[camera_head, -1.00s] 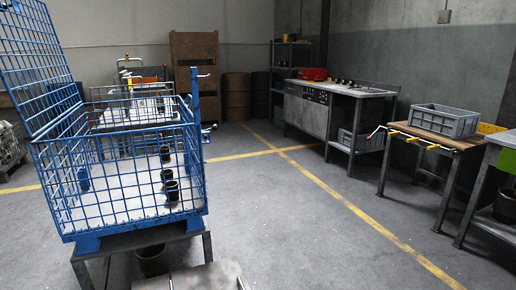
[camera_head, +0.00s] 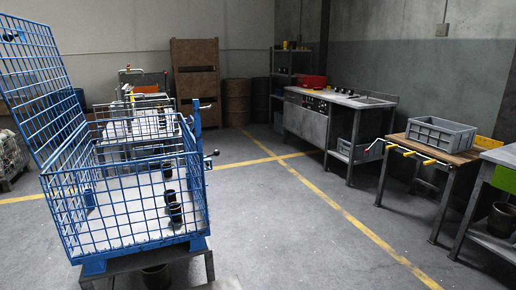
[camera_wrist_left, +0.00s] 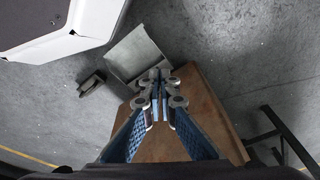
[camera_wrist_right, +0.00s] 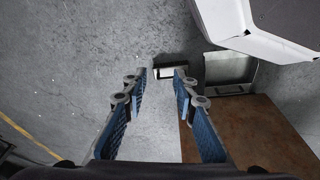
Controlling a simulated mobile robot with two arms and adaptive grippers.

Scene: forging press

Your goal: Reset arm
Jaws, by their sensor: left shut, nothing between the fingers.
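My left gripper (camera_wrist_left: 159,76) shows in the left wrist view. Its two fingers meet at the tips, with nothing between them, above a brown board (camera_wrist_left: 195,105) and a grey metal box (camera_wrist_left: 138,55). My right gripper (camera_wrist_right: 160,74) shows in the right wrist view. Its fingers stand apart with an empty gap, above grey floor beside a brown board (camera_wrist_right: 265,135). Neither gripper nor either arm shows in the head view.
A blue wire cage (camera_head: 135,250) holding several dark cups stands at left in the head view. A grey crate (camera_head: 440,137) sits on a wooden-topped table at right. A control bench (camera_head: 305,125) stands behind. The floor between, with yellow lines, is clear.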

